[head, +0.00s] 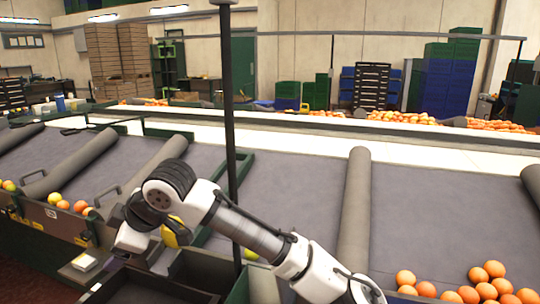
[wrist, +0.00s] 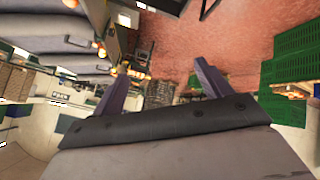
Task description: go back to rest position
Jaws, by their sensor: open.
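My white and black arm reaches from the bottom right to the lower left in the head view, bent over the front edge of the sorting machine. Its end hangs above dark bins, and the fingertips cannot be made out there. In the wrist view, my gripper (wrist: 162,70) has its two purple-grey fingers spread wide with nothing between them. Oranges (head: 488,284) lie in a group on the grey belt (head: 445,205) at the lower right, apart from my arm.
A dark upright post (head: 230,110) stands right behind my arm. Rollers (head: 355,205) divide the belts. More fruit (head: 65,205) lies at the left edge. The wrist view shows reddish floor (wrist: 235,35) and green crates (wrist: 290,65) at the right.

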